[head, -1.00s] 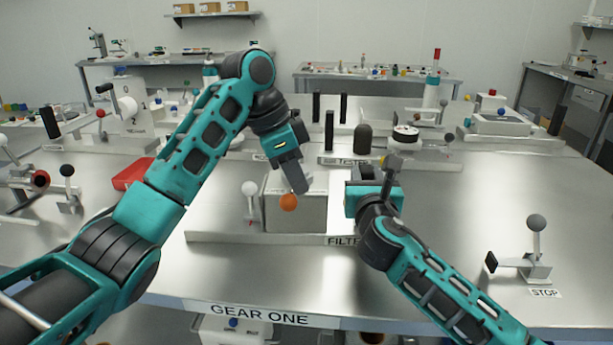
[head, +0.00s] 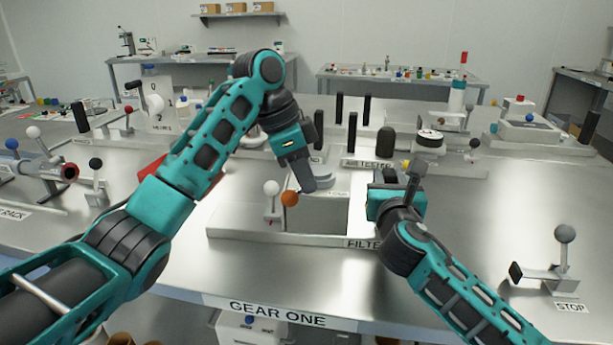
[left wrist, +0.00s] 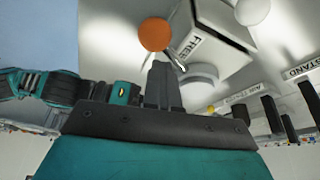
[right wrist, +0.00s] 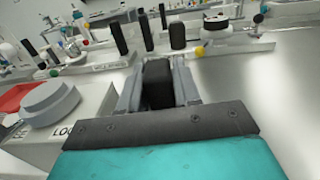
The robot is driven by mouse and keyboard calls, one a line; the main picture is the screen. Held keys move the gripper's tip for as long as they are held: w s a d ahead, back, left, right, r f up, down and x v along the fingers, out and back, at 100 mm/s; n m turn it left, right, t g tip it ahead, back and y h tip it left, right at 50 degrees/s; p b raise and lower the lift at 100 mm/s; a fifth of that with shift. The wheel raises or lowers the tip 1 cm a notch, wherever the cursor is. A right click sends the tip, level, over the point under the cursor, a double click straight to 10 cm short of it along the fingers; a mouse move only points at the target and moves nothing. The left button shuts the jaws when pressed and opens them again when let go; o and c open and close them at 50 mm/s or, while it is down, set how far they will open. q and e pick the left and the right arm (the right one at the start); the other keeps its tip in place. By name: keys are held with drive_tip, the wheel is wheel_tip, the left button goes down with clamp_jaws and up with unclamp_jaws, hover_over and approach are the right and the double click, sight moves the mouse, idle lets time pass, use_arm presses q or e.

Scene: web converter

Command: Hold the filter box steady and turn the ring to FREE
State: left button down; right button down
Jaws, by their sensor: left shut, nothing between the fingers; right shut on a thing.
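The grey filter box (head: 320,215) stands on its base plate in the middle of the bench. Its pale ring (right wrist: 48,103) is on top, beside a partly hidden LOCK label (right wrist: 66,130). A FREE label (left wrist: 191,42) shows in the left wrist view. An orange ball (head: 290,198) sticks out at the box's front left; it also shows in the left wrist view (left wrist: 155,34). My left gripper (head: 308,187) is shut and empty close beside the ball; contact is unclear. My right gripper (right wrist: 158,88) is shut on a black block (right wrist: 158,82) right of the box.
A white-knobbed lever (head: 271,188) stands just left of the box. Black posts and the air tester (head: 386,142) are behind. A red tray (head: 152,168) lies left, partly behind my left arm.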

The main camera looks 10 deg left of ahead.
use_arm(q)
drive_tip(key=shift+a+f, duration=0.15)
drive_tip(key=shift+a, duration=0.25)
use_arm(e)
drive_tip(key=shift+d+f, duration=0.3)
drive_tip(key=shift+f, duration=0.4)
use_arm(q)
drive_tip(key=s+d+r, duration=0.2)
drive_tip(key=d, duration=0.2)
use_arm(e)
drive_tip(key=shift+a, duration=0.15)
use_arm(q)
drive_tip(key=w+a+r, duration=0.1)
drive_tip(key=a+r, duration=0.2)
drive_tip(key=r, duration=0.6)
drive_tip(key=shift+w, duration=0.3)
drive_tip(key=shift+r+p, duration=0.65)
use_arm(e)
drive_tip(key=shift+r, duration=0.35)
drive_tip(key=c, duration=1)
unclamp_jaws()
drive_tip(key=shift+w, duration=0.1)
drive_tip(key=shift+c, duration=0.2)
use_arm(q)
drive_tip(key=shift+w, duration=0.1)
use_arm(e)
drive_tip(key=o, duration=0.3)
drive_tip(key=shift+r, duration=0.3)
